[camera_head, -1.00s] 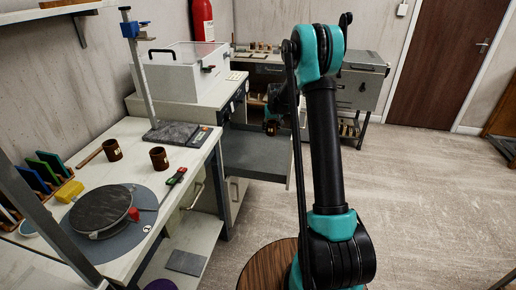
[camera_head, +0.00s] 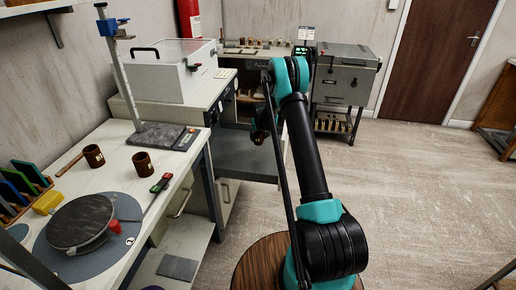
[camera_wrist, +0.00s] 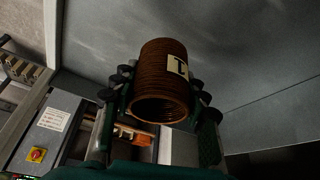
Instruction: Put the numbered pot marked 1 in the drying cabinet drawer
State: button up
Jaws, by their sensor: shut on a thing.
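The brown ribbed pot marked 1 (camera_wrist: 158,72) shows in the wrist view, its black "1" on a cream label and its open rim toward the camera. My gripper (camera_wrist: 160,90) is shut on it, with a finger on each side. Behind the pot is a broad grey surface that looks like the drawer floor; I cannot tell whether the pot touches it. In the head view the drying cabinet drawer (camera_head: 245,160) is pulled out, grey and flat. My gripper (camera_head: 260,128) is over its far part, mostly behind my arm, and the pot is not clear there.
Two other brown pots (camera_head: 93,156) (camera_head: 142,163) stand on the left worktop near a round turntable (camera_head: 82,221). A grey kiln-like unit (camera_head: 345,75) stands behind. The floor at right is clear.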

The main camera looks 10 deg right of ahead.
aim_at(260, 139)
jog(key=shift+f, duration=3.3)
jog(key=o, duration=1.2)
jog(key=shift+f, duration=0.15)
jog(key=v, duration=1.2)
jog(key=shift+r, duration=0.25)
